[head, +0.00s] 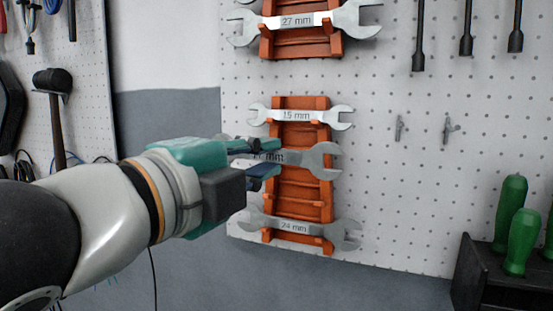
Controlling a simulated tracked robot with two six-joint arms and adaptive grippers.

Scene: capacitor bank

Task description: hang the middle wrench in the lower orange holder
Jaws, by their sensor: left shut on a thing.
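The lower orange holder (300,189) is fixed on the white pegboard and has several slots. The middle wrench (322,160), its label partly covered and ending in "mm", lies level across the holder. My left gripper (262,160) is shut on its left part, and its open-ended right head shows clear of the fingers. The left head is mostly hidden behind the gripper. I cannot tell whether the wrench rests on the holder's hooks or is just in front of them. My right gripper is not in view.
A small wrench (341,117) hangs above and a 24 mm wrench (343,235) below, in the same holder. An upper holder (280,45) carries a 27 mm wrench (357,18). Green-handled tools (523,240) stand in a dark rack (475,270) at right. A hammer (54,110) hangs left.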

